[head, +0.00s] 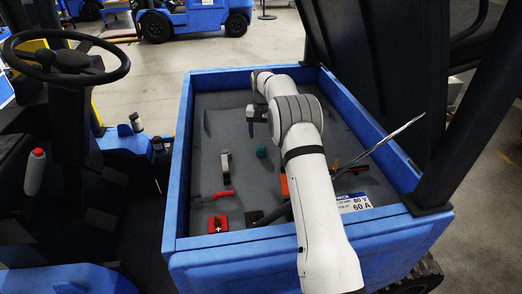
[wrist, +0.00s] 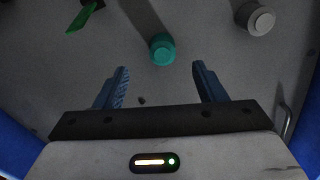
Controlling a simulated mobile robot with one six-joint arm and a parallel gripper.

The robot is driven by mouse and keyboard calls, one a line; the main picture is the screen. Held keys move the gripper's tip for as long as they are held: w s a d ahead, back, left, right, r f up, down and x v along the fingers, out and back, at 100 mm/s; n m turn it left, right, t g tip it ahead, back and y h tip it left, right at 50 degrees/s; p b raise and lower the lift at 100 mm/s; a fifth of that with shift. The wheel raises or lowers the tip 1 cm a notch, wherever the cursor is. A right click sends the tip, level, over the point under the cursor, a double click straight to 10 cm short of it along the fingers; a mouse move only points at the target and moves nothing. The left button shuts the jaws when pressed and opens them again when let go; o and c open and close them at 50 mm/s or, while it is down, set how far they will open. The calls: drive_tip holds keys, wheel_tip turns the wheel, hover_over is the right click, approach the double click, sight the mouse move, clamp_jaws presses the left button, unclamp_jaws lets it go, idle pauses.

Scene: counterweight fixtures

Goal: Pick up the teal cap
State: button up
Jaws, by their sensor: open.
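The teal cap (head: 262,151) stands on the grey floor of the blue-walled bay, just left of my arm in the head view. In the wrist view the teal cap (wrist: 162,49) lies a little beyond the fingertips, about centred between them, and nothing touches it. My gripper (wrist: 160,70) is open and empty, its two blue fingers spread apart. In the head view my gripper (head: 251,114) is small and partly hidden by my arm, farther back in the bay than the cap.
A grey round cap (wrist: 260,20) and a green piece (wrist: 80,18) lie on either side in the wrist view. In the head view, a red handle (head: 213,195), a red block (head: 218,224) and a dark block (head: 254,217) lie nearer. Blue walls (head: 178,165) enclose the bay.

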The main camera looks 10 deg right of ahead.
sight(261, 147)
drive_tip(key=f+p, duration=0.1)
drive_tip(key=f, duration=0.3)
drive_tip(key=f+p, duration=0.1)
drive_tip(key=f, duration=0.2)
drive_tip(key=shift+w+a+f, duration=0.1)
drive_tip(key=shift+a+f, duration=0.1)
drive_tip(key=shift+f, duration=0.15)
drive_tip(key=shift+c, duration=0.3)
drive_tip(key=c, duration=0.7)
wheel_tip(261, 147, up, 10)
drive_tip(key=shift+r+b, duration=0.1)
drive_tip(key=shift+b, duration=0.85)
